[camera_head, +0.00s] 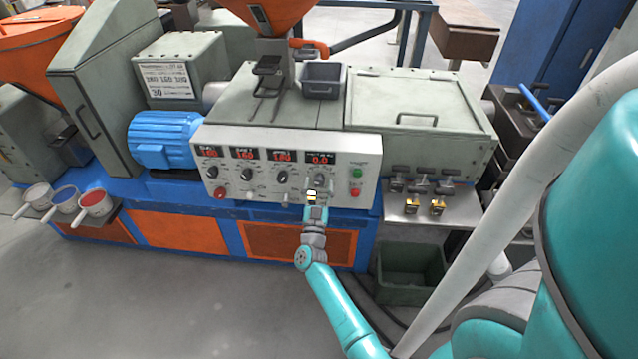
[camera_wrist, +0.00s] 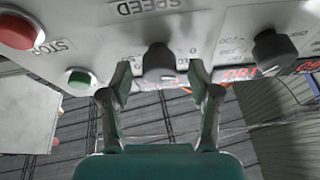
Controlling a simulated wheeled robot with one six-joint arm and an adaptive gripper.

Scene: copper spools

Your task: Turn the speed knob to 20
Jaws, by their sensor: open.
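The speed knob (camera_wrist: 158,62) is a dark grey knob on the light panel, below the word SPEED in the wrist view. In the head view the speed knob (camera_head: 320,179) is small, under the red display (camera_head: 320,159) that reads 0.0. My gripper (camera_wrist: 160,82) is open, with one finger on each side of the knob and visible gaps between. Whether the fingertips reach alongside the knob or stop short of it is hard to tell. In the head view my gripper (camera_head: 314,197) is just below the knob, at the panel's lower edge.
Other dark knobs (camera_head: 282,178) sit left of it on the control panel (camera_head: 235,145). In the wrist view a neighbouring knob (camera_wrist: 273,48) is right, and a green button (camera_wrist: 80,80) and red STOP button (camera_wrist: 18,32) are left. A green bin (camera_head: 410,290) stands below.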

